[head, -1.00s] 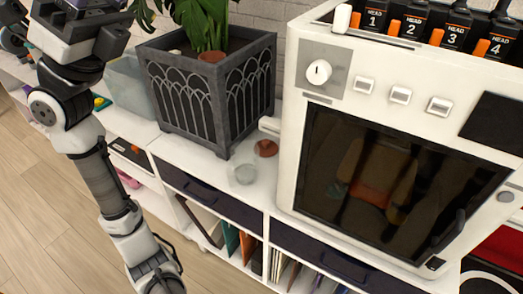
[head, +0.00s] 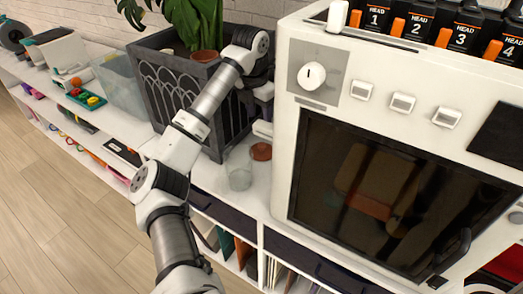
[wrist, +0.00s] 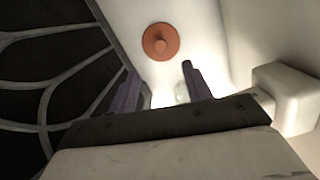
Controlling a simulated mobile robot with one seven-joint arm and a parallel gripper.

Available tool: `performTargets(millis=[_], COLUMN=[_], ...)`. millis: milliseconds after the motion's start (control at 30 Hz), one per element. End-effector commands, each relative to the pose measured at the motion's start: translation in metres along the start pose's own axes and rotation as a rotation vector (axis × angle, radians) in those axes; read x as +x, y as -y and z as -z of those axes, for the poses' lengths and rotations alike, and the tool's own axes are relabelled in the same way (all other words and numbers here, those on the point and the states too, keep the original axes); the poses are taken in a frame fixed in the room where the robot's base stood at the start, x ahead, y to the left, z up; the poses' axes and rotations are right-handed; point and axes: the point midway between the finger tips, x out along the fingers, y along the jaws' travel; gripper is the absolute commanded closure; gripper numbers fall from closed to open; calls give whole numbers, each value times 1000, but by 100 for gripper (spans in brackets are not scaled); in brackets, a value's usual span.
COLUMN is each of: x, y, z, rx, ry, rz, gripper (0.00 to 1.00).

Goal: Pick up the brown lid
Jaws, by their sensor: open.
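The brown lid (head: 261,151) is a small round disc lying on the white shelf top, in the gap between the planter and the white machine. In the wrist view the lid (wrist: 161,42) shows whole, with a raised round knob at its middle. My gripper (wrist: 162,88) is open and empty, its two dark fingers apart; the lid appears beyond the fingertips and not between them. In the head view my arm reaches over the planter's right edge, and the fingers cannot be made out. A clear glass jar (head: 239,174) stands just in front of the lid.
The dark lattice planter (head: 180,100) stands close on the left, and the white machine (head: 285,150) on the right. A white block (wrist: 288,98) juts from the machine's side near my gripper. The gap is narrow. A clear bin (head: 122,88) stands farther left.

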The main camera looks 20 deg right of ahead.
Motion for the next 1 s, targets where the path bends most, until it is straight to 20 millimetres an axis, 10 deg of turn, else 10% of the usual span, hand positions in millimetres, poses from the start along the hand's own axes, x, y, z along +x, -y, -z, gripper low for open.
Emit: performTargets(millis=[1000], x=[111], y=[2], z=[2], rx=[4], ry=[6], rz=[2], gripper=[51])
